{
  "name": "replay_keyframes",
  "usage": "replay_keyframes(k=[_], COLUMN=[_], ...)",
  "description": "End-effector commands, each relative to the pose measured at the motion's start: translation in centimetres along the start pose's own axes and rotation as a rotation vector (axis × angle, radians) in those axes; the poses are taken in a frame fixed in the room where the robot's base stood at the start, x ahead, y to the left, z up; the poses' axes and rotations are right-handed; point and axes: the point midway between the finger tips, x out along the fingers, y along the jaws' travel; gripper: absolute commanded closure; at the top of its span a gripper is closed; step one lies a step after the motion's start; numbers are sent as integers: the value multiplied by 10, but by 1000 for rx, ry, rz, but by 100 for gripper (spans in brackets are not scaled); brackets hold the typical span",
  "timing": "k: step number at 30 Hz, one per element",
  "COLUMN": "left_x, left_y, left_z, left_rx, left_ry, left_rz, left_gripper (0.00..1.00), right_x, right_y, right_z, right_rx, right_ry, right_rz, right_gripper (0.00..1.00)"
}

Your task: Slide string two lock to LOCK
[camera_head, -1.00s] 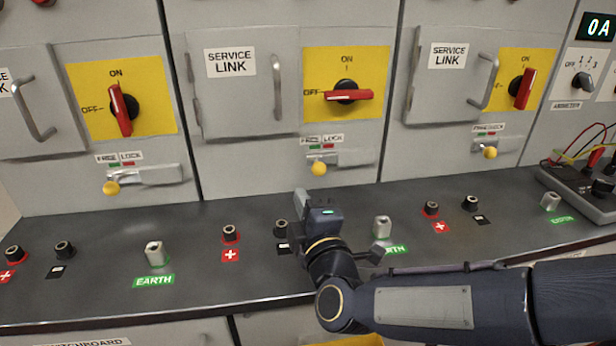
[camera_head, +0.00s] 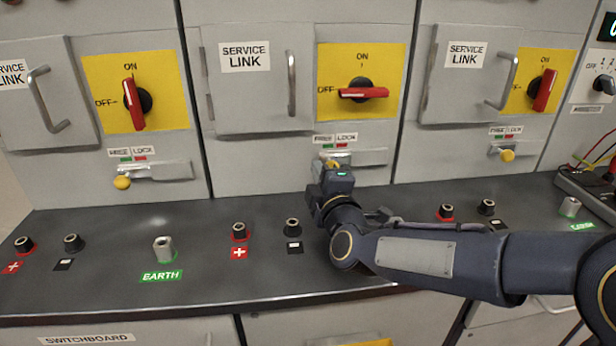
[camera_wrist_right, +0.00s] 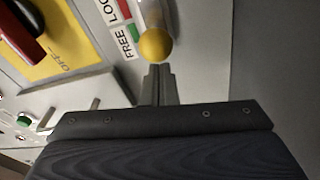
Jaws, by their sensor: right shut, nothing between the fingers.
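The string two lock is a slider with a yellow knob in the middle panel, under a FREE/LOCK label (camera_head: 336,141). In the right wrist view the yellow knob (camera_wrist_right: 155,45) is at the FREE (green) end of its label (camera_wrist_right: 126,24). My right gripper (camera_head: 330,166) is shut and empty, with its tips at the knob in the head view. In the right wrist view its fingertips (camera_wrist_right: 158,72) are right by the knob; I cannot tell if they touch it. The middle red rotary handle (camera_head: 363,93) lies horizontal, pointing to OFF. My left gripper is not in view.
Similar locks with yellow knobs sit on the left panel (camera_head: 122,183) and right panel (camera_head: 507,155). A dark shelf (camera_head: 110,235) below carries several sockets and EARTH posts. The middle service link door (camera_head: 258,90) is closed, with a protruding handle.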

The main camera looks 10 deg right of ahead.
Motion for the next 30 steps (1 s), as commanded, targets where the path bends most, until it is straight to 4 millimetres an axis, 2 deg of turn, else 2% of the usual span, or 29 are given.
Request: replay_keyframes(k=[11,19,30], left_x=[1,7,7], left_y=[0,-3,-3], left_z=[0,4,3], left_rx=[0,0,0], left_ry=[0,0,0], left_rz=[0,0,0], left_gripper=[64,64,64], right_x=[-1,-6,-6], right_y=[0,6,6], right_z=[3,36,40], right_rx=[1,1,1], right_ry=[0,-4,-4], right_rz=[-1,2,-1], right_gripper=[100,100,100])
